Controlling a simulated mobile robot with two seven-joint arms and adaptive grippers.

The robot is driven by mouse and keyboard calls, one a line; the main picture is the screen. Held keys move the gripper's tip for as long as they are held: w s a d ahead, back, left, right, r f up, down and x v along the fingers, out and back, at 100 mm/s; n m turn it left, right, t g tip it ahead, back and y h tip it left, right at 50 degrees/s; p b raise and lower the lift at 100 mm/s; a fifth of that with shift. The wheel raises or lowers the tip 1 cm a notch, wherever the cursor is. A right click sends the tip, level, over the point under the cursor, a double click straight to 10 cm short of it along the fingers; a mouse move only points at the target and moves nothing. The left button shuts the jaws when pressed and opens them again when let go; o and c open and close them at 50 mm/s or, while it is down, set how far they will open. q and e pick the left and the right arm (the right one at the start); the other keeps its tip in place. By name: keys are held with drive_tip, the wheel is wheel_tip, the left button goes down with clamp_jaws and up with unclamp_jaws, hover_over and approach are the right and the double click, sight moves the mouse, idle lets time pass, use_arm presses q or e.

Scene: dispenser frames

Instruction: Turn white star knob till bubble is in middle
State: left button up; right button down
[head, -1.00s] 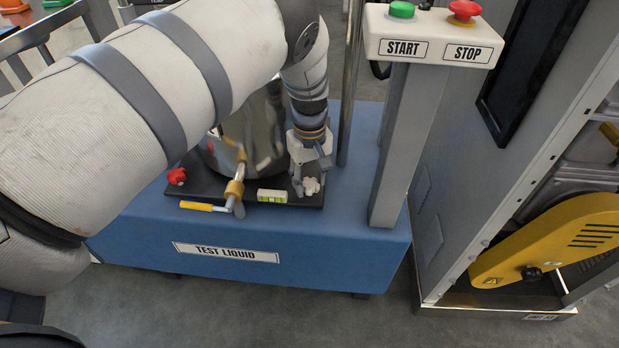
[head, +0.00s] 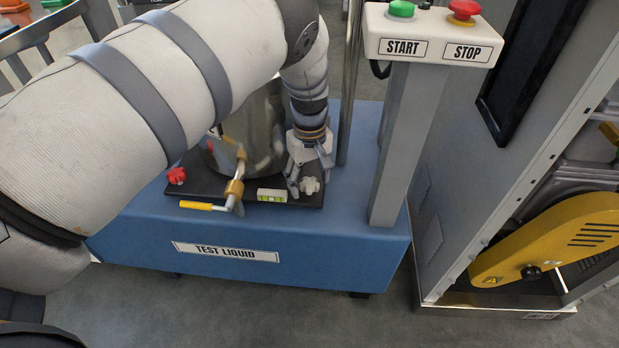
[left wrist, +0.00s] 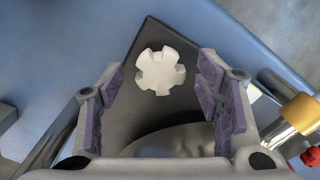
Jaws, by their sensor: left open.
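The white star knob (head: 309,185) sits on the right end of the black plate in front of the metal vessel. In the left wrist view the knob (left wrist: 161,72) lies ahead of and between my open fingers, touching neither. My left gripper (head: 303,180) is open at the knob; its fingers also show in the left wrist view (left wrist: 163,100). The level vial (head: 272,195) with yellow-green liquid lies left of the knob. Its bubble is too small to place surely. My right gripper is not in view.
A red star knob (head: 177,176) is at the plate's left end. A tap with a yellow handle (head: 196,206) sticks out in front of the vessel (head: 250,140). A grey post (head: 400,150) with START and STOP buttons stands to the right.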

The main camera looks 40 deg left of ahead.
sight(309, 182)
use_arm(q)
wheel_tip(309, 182, up, 12)
idle(0.3)
